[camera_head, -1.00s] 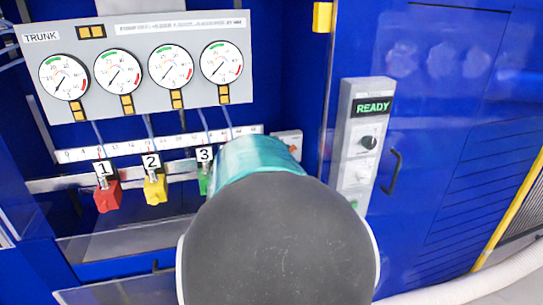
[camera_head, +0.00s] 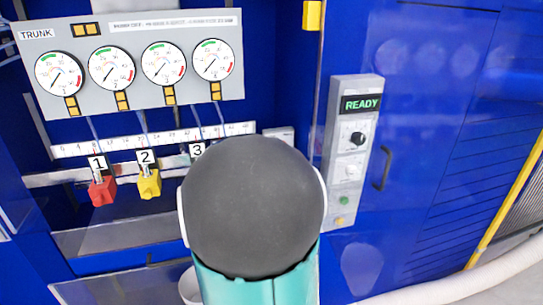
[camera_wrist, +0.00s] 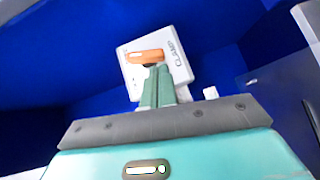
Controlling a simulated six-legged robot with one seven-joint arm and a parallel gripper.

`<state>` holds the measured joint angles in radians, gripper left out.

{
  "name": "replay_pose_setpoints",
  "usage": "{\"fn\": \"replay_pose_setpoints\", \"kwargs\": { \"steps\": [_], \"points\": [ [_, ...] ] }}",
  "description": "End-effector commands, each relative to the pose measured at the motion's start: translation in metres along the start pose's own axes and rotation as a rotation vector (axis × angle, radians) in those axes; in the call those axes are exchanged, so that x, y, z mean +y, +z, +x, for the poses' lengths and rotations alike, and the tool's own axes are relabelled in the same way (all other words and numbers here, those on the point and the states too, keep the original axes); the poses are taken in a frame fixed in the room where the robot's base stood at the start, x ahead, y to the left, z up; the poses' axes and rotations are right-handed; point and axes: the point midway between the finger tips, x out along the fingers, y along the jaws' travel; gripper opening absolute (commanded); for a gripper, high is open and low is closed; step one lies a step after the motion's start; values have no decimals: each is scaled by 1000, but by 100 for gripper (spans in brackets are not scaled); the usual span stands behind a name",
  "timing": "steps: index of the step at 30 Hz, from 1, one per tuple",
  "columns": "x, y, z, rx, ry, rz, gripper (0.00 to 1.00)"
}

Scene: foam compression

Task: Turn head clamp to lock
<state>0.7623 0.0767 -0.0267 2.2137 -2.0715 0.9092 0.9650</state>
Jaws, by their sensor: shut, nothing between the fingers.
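In the wrist view, a white box marked CLAMP (camera_wrist: 178,62) sits tilted in the picture, with an orange handle (camera_wrist: 146,56) on its face lying roughly crosswise. My gripper (camera_wrist: 158,70) is shut and empty, its green fingertips just below the handle and overlapping the box. I cannot tell whether they touch the handle. In the head view, only the top of a pale box (camera_head: 280,132), probably the clamp box, shows behind my arm. My gripper is hidden there by the arm's dark round joint and teal link.
A grey panel (camera_head: 130,98) with several TRUNK gauges hangs at upper left. Red (camera_head: 103,191) and yellow (camera_head: 149,184) blocks, tagged 1 and 2, hang from a rail below. A control box reading READY (camera_head: 361,104) stands right of my arm. A white hose (camera_head: 440,287) runs at lower right.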

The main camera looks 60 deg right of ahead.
Motion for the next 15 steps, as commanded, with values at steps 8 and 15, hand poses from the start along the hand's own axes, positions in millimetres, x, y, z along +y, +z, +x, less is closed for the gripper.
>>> {"fn": "replay_pose_setpoints", "kwargs": {
  "steps": [8, 15],
  "points": [
    [-9, 2, 4, -3, 126, -125, 0],
    [-16, 7, 8, -4, 123, -124, 0]
  ]
}}
